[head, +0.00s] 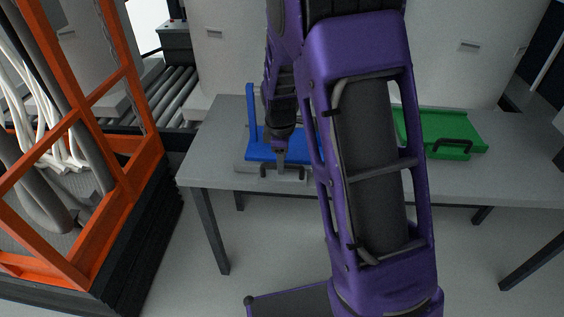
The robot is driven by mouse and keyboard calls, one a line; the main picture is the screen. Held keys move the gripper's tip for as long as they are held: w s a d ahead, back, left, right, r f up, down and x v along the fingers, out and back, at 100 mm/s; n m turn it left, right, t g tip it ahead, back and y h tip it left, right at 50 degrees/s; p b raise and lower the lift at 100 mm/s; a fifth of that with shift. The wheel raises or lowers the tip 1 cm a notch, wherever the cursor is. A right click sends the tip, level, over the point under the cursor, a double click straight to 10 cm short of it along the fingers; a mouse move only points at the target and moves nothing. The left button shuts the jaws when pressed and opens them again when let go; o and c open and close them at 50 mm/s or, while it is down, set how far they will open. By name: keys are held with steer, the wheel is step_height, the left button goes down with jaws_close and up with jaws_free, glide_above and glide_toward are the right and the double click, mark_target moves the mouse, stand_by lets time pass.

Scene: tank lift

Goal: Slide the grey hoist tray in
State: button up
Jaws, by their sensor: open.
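A grey tray (243,166) lies on the table's left part, with a dark handle (268,171) at its front edge. A blue piece (262,144) with an upright post sits over it and covers most of it. My gripper (281,158) points down at the front of the blue piece, just above or at the handle. It is open. I cannot tell whether its fingers touch the handle. My purple arm hides the right end of the grey tray and the blue piece.
A green tray (438,128) with a dark handle lies on the grey table (215,150) to the right. An orange frame (110,90) with hoses stands at the left, near a roller conveyor (170,92). The floor in front of the table is open.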

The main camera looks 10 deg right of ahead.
steer(key=shift+w+f, duration=0.1)
steer(key=shift+f, duration=0.3)
steer(key=shift+c, duration=0.3)
jaws_close()
stand_by(0.9)
